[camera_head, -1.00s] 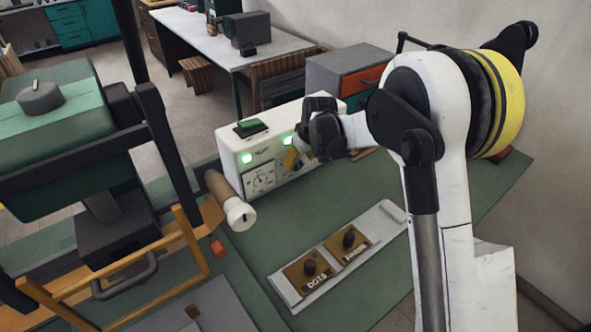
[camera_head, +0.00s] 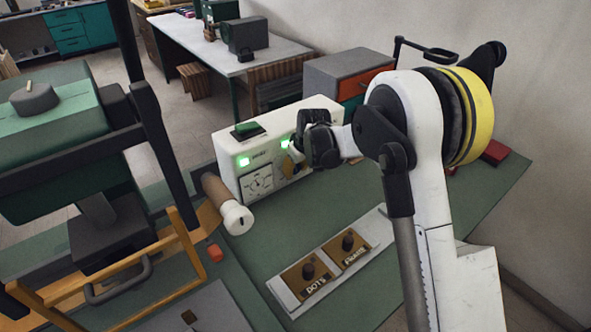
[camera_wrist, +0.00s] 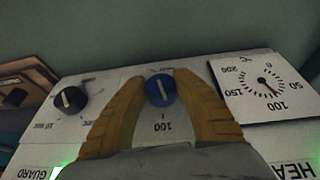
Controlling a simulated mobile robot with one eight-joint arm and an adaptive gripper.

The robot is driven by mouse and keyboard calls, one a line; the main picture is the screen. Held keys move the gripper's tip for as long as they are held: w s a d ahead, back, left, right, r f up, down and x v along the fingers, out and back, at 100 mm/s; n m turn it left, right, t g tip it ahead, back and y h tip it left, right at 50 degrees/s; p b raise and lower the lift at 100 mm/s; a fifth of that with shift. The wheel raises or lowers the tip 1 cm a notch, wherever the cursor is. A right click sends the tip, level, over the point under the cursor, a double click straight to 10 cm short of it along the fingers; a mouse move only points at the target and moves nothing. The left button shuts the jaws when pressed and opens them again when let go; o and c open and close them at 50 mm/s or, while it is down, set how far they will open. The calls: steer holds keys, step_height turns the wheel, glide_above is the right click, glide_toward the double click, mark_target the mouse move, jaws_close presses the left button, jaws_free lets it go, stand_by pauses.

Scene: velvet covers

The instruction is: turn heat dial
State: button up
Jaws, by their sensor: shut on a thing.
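The white control box (camera_head: 232,160) stands on the green bench with green lights on its front. My gripper (camera_head: 293,151) is at the box's front panel, and its black body hides part of the panel. In the wrist view, my gripper's yellow fingers (camera_wrist: 161,100) are shut on the blue dial (camera_wrist: 161,88), one on each side. The dial's white pointer line runs nearly straight along the picture's height, with a "100" mark below it. The temperature gauge (camera_wrist: 262,86) beside it has its needle between 50 and 100. A black dial (camera_wrist: 69,100) sits to the left, clear of the fingers.
A tray (camera_head: 288,294) with two dark-knobbed stamps lies on the bench in front of the box. A brown roller with a white end (camera_head: 237,218) lies left of it. A green machine with an orange frame (camera_head: 185,240) stands at the left.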

steer(key=shift+d+g+y, duration=0.1)
steer(key=shift+g+y, duration=0.3)
steer(key=shift+y, duration=0.2)
steer(key=shift+m+g+y, duration=0.3)
steer(key=shift+g+y, duration=0.1)
steer(key=shift+y, duration=0.3)
steer(key=o, duration=1.2)
steer(key=v, duration=1.2)
